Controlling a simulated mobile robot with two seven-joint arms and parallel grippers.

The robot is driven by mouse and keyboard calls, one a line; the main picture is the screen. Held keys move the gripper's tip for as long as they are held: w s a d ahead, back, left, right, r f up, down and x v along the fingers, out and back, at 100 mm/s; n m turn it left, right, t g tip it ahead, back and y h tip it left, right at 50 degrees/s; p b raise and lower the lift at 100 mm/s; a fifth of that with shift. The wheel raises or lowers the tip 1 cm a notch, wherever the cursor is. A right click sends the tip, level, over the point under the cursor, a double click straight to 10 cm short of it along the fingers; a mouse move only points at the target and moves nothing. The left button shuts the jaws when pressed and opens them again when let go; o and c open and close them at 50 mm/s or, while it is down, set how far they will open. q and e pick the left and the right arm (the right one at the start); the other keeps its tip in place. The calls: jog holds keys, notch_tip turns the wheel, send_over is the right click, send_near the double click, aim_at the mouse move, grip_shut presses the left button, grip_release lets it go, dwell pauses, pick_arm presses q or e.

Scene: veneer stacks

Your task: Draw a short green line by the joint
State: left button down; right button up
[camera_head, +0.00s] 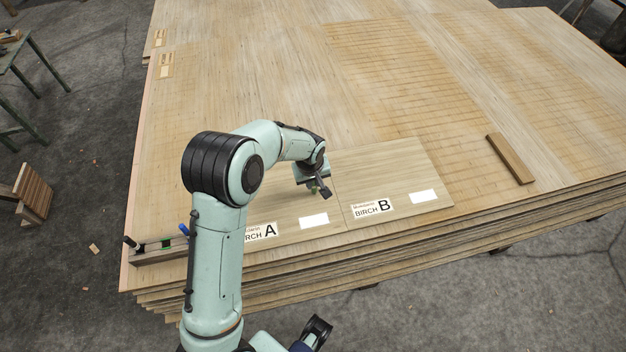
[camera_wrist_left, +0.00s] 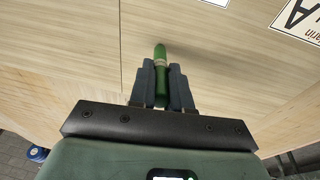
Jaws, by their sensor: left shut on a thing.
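Two veneer sheets lie side by side on the stack, birch A (camera_head: 285,205) and birch B (camera_head: 400,165). Their joint is a thin dark seam (camera_wrist_left: 120,45) left of the marker in the wrist view. My left gripper (camera_head: 316,188) is over sheet A, just beside the joint. It is shut on a green marker (camera_wrist_left: 160,70), whose tip points at the sheet. I cannot tell whether the tip touches the wood. No green line shows on the visible veneer.
A wooden holder (camera_head: 150,258) with pens, one with a blue end (camera_head: 184,229), stands at the stack's front left corner, partly behind my arm. Labels and white patches mark the sheets' near edges. A wooden bar (camera_head: 510,158) lies at right. The veneer behind is clear.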

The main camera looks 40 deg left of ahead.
pick_arm(q)
jog(key=shift+w+d, duration=0.15)
jog(key=shift+w, duration=0.05)
jog(key=shift+w+d+p, duration=0.3)
jog(key=shift+w+d, duration=0.35)
jog(key=shift+w, duration=0.15)
pick_arm(e)
jog(key=shift+r, duration=0.2)
pick_arm(q)
jog(key=shift+w, duration=0.1)
jog(key=shift+w+d, duration=0.8)
jog(key=shift+w, duration=0.1)
pick_arm(e)
jog(key=shift+w+r, duration=0.1)
jog(key=shift+r, duration=0.15)
pick_arm(q)
jog(key=shift+r, duration=0.1)
notch_tip(320, 180, up, 7)
jog(key=p, duration=0.4)
jog(key=shift+p, duration=0.4)
pick_arm(e)
jog(key=r, duration=0.1)
jog(key=w+r, duration=0.1)
jog(key=r, duration=0.2)
jog(key=shift+w+r, duration=0.25)
